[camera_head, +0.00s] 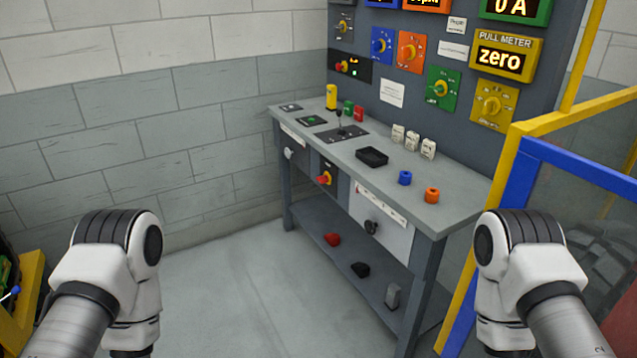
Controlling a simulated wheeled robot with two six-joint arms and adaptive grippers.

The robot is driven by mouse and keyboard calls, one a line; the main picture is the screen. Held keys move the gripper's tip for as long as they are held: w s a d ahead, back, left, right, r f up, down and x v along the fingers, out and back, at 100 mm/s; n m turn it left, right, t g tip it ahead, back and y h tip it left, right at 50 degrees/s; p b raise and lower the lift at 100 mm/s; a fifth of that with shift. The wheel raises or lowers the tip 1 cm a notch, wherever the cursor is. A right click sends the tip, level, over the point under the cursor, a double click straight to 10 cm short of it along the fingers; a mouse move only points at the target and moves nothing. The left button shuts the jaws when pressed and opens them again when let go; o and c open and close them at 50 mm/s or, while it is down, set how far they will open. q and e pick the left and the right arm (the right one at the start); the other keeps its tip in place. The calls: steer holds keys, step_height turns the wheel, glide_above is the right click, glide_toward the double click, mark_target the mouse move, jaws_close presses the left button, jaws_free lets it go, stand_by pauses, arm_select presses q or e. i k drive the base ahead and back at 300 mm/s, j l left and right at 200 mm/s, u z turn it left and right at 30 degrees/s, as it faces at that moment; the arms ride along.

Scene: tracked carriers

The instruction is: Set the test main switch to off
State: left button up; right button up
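Another switch with a red and yellow knob (347,66) is on the upright panel above the bench, beside small lit indicators. I cannot read the labels, so I cannot tell which is the test main switch, nor its set position. My two arms show at the lower left and lower right, both well short of the bench. Neither gripper shows in this view.
The bench top (455,207) holds a black tray (372,157), a blue ring (405,178), an orange ring (432,195) and several small blocks. A yellow and blue frame (525,150) stands at the right. The floor (250,300) before the bench is clear.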

mark_target(322, 179)
steer(key=i+j+z, duration=0.15)
steer(key=z, duration=0.2)
steer(key=i+j+z, duration=0.15)
steer(key=z, duration=0.2)
steer(key=i+j+z, duration=0.15)
steer(key=z, duration=0.15)
steer(key=i+j, duration=0.15)
steer(key=j, duration=0.2)
steer(key=i+j+z, duration=0.1)
steer(key=j, duration=0.3)
steer(key=i+j, duration=0.2)
steer(key=j, duration=0.2)
steer(key=i+j+z, duration=0.1)
steer(key=j, duration=0.25)
steer(key=i+j+z, duration=0.1)
steer(key=j, duration=0.3)
steer(key=i+j, duration=0.15)
steer(key=j, duration=0.25)
